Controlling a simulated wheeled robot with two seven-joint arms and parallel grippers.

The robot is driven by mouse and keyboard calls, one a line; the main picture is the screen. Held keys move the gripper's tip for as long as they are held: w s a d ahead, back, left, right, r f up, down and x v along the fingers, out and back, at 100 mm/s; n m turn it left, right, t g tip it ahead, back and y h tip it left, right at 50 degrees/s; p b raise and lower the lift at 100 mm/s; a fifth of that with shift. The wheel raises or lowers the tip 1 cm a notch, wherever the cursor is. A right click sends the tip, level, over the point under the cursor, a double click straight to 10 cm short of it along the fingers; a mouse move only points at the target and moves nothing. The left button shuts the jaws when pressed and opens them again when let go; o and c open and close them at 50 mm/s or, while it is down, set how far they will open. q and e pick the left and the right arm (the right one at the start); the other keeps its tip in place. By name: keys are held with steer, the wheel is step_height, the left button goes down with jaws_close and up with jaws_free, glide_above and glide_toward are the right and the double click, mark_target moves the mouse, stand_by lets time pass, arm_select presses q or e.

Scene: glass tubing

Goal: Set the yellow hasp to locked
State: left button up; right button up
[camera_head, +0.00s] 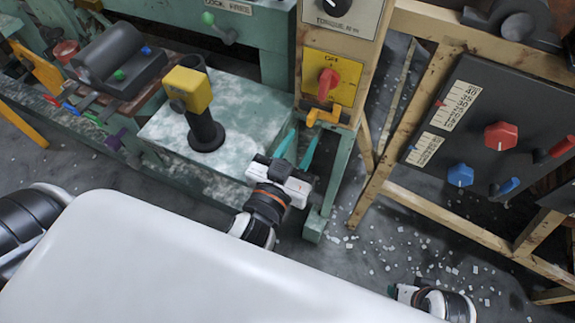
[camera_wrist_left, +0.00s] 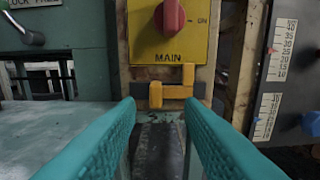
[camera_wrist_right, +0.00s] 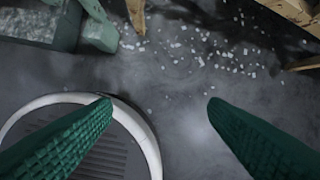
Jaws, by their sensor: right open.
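The yellow hasp (camera_head: 325,116) is a small stepped piece at the bottom of the yellow main switch panel (camera_head: 345,88). My right gripper (camera_wrist_right: 158,102) is open and empty above the floor.
A red knob (camera_head: 329,82) sits on the panel above the hasp. A marbled green block with a yellow-topped black post (camera_head: 205,130) stands to the left. A dark panel with red and blue knobs (camera_head: 500,135) is on the right. White bits litter the floor.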

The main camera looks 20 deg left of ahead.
arm_select(q)
steer(key=s+b, duration=0.1)
steer(key=s, duration=0.5)
steer(key=shift+b, duration=0.4)
arm_select(e)
steer(key=v, duration=0.7)
steer(key=shift+w, duration=0.15)
arm_select(q)
steer(key=shift+f, duration=0.1)
arm_select(e)
steer(key=shift+d, duration=0.2)
